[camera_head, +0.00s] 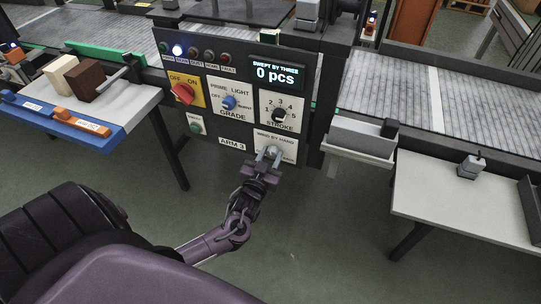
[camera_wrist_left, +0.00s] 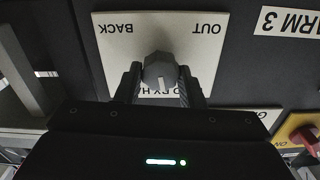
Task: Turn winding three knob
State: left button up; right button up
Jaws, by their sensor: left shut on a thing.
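The winding knob (camera_head: 271,152) is a small grey round knob on the white "WIND BY HAND" plate (camera_head: 288,143), low on the dark control panel (camera_head: 235,120). My left gripper (camera_head: 268,160) reaches up to it from below and is shut on it. In the left wrist view the grey knob (camera_wrist_left: 160,72) sits between the two dark fingers (camera_wrist_left: 158,85), its light pointer mark toward the gripper. The plate reads "BACK" and "OUT", upside down in that view, and part of its lettering is hidden behind the knob and fingers. My right gripper is not in view.
The display (camera_head: 276,74) reads "SWEPT BY THREE 0 pcs". A grey box (camera_head: 361,137) juts out right of the panel. Tables stand on both sides.

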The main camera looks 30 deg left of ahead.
pick_arm(q)
jog(key=shift+c, duration=0.3)
jog(key=shift+m, duration=0.4)
jog(key=shift+r+m+p, duration=0.1)
jog(key=shift+m+p, duration=0.45)
jog(key=shift+m, duration=0.05)
jog(key=m+p, duration=0.1)
jog(key=m, duration=0.2)
jog(key=shift+d+m+p, duration=0.15)
jog(key=shift+m+p, duration=0.15)
jog(key=m+p, duration=0.1)
jog(key=m, duration=0.2)
jog(key=shift+m, duration=0.3)
jog(key=m+p, duration=0.2)
jog(key=m, duration=0.3)
jog(key=shift+f, duration=0.2)
jog(key=m+p, duration=0.1)
jog(key=m, duration=0.4)
jog(key=shift+f, duration=0.15)
jog(key=shift+m, duration=0.4)
